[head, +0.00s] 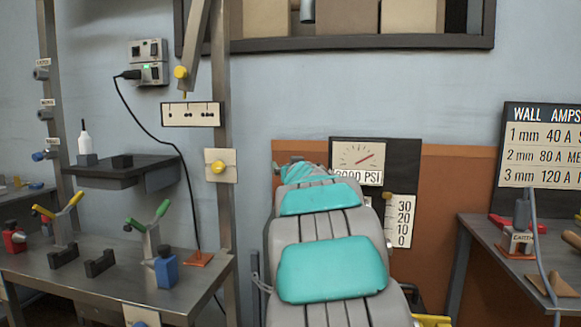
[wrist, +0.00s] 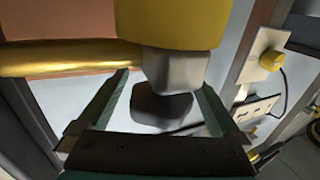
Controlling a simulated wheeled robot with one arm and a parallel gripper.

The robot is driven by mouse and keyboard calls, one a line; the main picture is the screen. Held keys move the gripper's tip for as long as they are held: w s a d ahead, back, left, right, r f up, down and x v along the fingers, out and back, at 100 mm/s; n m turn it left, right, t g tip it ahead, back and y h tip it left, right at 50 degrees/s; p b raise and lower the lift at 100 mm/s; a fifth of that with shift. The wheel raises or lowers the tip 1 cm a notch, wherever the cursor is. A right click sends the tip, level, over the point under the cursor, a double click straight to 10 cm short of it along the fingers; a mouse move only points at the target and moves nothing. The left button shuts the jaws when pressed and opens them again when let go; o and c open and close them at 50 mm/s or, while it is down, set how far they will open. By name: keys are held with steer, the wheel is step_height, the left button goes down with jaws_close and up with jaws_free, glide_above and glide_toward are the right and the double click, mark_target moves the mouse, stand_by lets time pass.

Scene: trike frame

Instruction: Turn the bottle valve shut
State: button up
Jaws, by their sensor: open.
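In the wrist view, my gripper (wrist: 165,84) is open, with its two teal fingers spread apart. A light grey block (wrist: 175,68) with a darker grey rounded piece (wrist: 161,106) below it shows between the fingers; this looks like the bottle valve. There is a visible gap beside the dark piece on each side. A large yellow body (wrist: 170,22) stands above the grey block, and a yellow cylinder (wrist: 60,57) runs off to the left. In the head view, my arm covers the middle, and the valve and fingertips cannot be made out.
A pressure gauge (head: 358,156) and a 30-to-0 scale (head: 401,220) stand behind my arm. A left bench (head: 95,285) holds clamps and small blocks. A right bench (head: 480,250) holds a grey block and a cable. A post (head: 225,130) stands left of my arm.

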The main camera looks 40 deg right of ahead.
steer(key=v, duration=0.6)
steer(key=shift+s+a, duration=0.15)
steer(key=shift+s, duration=0.05)
steer(key=shift+s+a+f, duration=0.1)
steer(key=shift+s+a, duration=0.2)
steer(key=shift+s, duration=0.3)
steer(key=s+a+f+n+g+y, duration=0.1)
steer(key=s+a+f+g+y, duration=0.1)
steer(key=s+a+f+g, duration=0.55)
steer(key=s+a+f+g+y, duration=0.25)
steer(key=s+a+f, duration=0.55)
steer(key=a+f, duration=0.6)
steer(key=s+a+f+n+g+y+p, duration=0.1)
steer(key=s+a+f, duration=0.4)
steer(key=s, duration=0.7)
steer(key=s+a+f+n+g+y, duration=0.3)
steer(key=s+a+f+g, duration=0.3)
steer(key=s+a, duration=0.3)
steer(key=s, duration=0.2)
steer(key=shift+s+n+g+p, duration=0.3)
steer(key=shift+s+p, duration=0.05)
